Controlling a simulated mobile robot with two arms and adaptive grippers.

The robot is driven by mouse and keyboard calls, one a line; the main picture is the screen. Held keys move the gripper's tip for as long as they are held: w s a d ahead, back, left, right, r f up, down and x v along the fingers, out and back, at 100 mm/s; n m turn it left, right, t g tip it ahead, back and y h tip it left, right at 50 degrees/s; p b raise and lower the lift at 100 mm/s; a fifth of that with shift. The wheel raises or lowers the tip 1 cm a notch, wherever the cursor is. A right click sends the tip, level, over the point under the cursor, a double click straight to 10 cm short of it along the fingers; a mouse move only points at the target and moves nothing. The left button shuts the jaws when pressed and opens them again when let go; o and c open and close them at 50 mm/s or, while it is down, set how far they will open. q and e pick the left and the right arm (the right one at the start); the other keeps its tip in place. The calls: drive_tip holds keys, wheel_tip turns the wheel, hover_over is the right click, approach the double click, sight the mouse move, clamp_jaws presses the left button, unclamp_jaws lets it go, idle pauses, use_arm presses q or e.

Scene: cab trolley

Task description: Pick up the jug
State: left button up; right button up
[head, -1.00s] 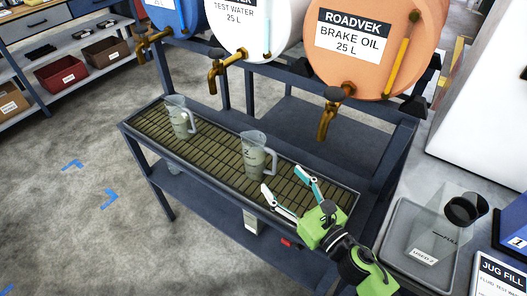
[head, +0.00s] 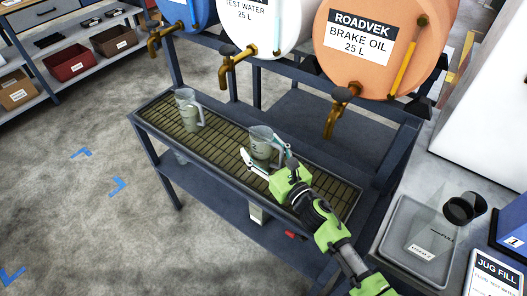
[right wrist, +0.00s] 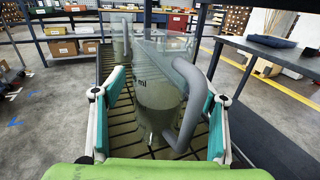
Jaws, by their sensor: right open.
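A clear jug with a grey handle (head: 263,142) stands upright on the slatted drip tray (head: 320,185). It fills the middle of the right wrist view (right wrist: 155,95), with cloudy liquid in it and its handle on the right. My right gripper (head: 268,158) is open, its fingers on either side of this jug with gaps visible in the right wrist view (right wrist: 160,112). A second similar jug (head: 187,108) stands further left on the same tray; it shows behind the near jug in the wrist view. My left gripper is not in view.
Three drums with brass taps stand above the tray, including the orange brake oil drum (head: 375,45); its tap (head: 335,112) hangs right of the near jug. A grey tray (head: 400,250) with a clear container (head: 430,225) is at the right. The tray between the jugs is clear.

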drive_tip(key=c, duration=1.3)
drive_tip(key=shift+o, duration=0.2)
drive_tip(key=shift+r, duration=0.1)
